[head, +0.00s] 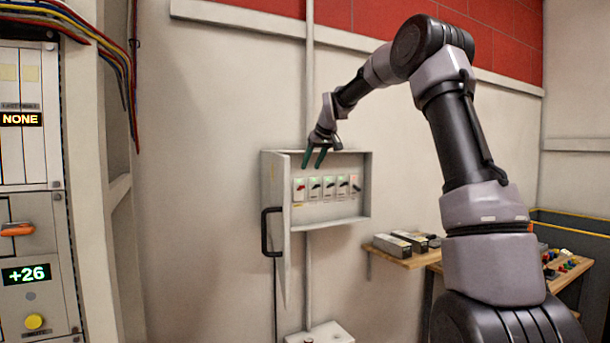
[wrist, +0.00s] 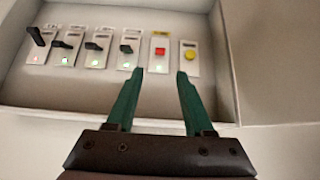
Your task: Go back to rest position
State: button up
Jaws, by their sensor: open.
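My gripper (head: 315,158) is at the end of my raised arm, by the top edge of the open wall box (head: 367,190). Its two green fingers are apart with nothing between them, as the wrist view also shows (wrist: 158,80). In the wrist view, beyond the fingertips, are a red button (wrist: 160,52) and a yellow button (wrist: 190,55). In the head view, the leftmost switch (head: 299,187) in the box looks red. I cannot tell whether the fingers touch the box.
The box door (head: 276,190) hangs open toward me, with a black handle (head: 266,232). A wooden shelf (head: 408,262) holds grey boxes at lower right. A panel (head: 30,215) showing "NONE" and "+26" stands at left, with cables (head: 100,40) above. The wall between is clear.

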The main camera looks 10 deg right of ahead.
jog(key=s+d+r+m+h, duration=0.1)
jog(key=s+r+m, duration=0.1)
jog(key=s, duration=1.1)
jog(key=s+d+r+m, duration=0.1)
jog(key=s+r+m, duration=0.1)
jog(key=s, duration=1.1)
jog(key=s+d+f+m, duration=0.1)
jog(key=s+f+m, duration=0.1)
jog(key=s, duration=0.8)
jog(key=s+d+f+m, duration=0.1)
jog(key=s+f, duration=0.4)
jog(key=s, duration=0.6)
jog(key=shift+f+m+y, duration=0.15)
jog(key=shift+m+y, duration=0.15)
jog(key=shift+m, duration=0.1)
